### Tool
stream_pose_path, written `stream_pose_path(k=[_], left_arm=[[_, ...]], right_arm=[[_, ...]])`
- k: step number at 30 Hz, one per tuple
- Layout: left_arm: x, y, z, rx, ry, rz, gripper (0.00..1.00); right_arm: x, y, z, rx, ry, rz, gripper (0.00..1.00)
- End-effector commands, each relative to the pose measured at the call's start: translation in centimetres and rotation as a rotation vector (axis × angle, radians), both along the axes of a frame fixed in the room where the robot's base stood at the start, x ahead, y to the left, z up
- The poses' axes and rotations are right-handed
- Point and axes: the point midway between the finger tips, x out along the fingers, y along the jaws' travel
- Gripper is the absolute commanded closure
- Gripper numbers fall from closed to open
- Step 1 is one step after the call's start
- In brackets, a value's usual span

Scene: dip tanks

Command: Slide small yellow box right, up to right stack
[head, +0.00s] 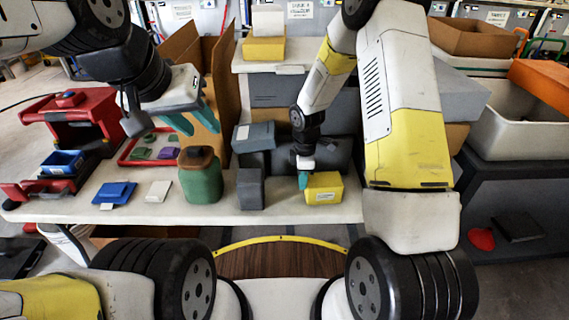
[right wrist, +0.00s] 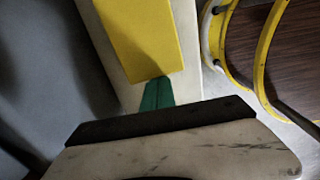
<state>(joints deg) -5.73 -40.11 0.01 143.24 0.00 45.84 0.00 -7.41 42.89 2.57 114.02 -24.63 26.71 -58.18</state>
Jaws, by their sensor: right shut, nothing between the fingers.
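The small yellow box (head: 323,188) sits on the front of the white table, with a pale label on its front face. It also shows in the right wrist view (right wrist: 138,38). My right gripper (head: 303,183) is shut and empty, pointing down at the left side of the box. In the right wrist view its teal fingertips (right wrist: 158,88) are close against the box edge; I cannot tell whether they touch. My left gripper (head: 194,120) is open and empty, above the table's left part. My right arm covers the area right of the box, and I cannot make out the right stack for certain.
A dark grey block (head: 250,188) stands left of the yellow box, and a green jar (head: 200,178) beyond it. Grey items lie behind the box. The white table (head: 290,214) has a bare front strip. Blue (head: 114,192) and white pieces lie at left.

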Motion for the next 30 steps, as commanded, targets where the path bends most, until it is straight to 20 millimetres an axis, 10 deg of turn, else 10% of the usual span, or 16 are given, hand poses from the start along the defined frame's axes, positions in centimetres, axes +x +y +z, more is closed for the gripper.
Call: stream_pose_path(k=[10, 30], left_arm=[[0.0, 0.0, 0.0, 0.0, 0.0, 0.0, 0.64], [0.0, 0.0, 0.0, 0.0, 0.0, 0.0, 0.64]], right_arm=[[0.0, -8.2, 0.0, 0.0, 0.0, -0.002, 1.0], [0.2, -7.3, 0.0, 0.001, 0.001, 0.003, 1.0]])
